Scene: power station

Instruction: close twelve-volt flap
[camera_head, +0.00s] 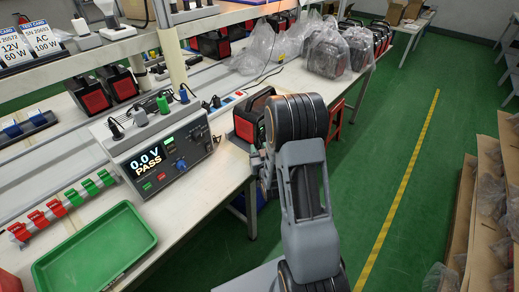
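A black and red power station (243,127) stands on the white bench, just left of my arm. Its right side is hidden behind my arm. I cannot make out the twelve-volt flap or whether it is open. My gripper (259,163) is small in view, low in front of the power station, close to the bench edge. My own arm covers part of it. I cannot tell whether its fingers are open or shut, or whether they touch the power station.
A tester (160,150) reading "0.0 V PASS" stands left of the power station, with plugs and cables on top. A green tray (95,248) lies at the front left. More power stations, some bagged (326,53), stand behind.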

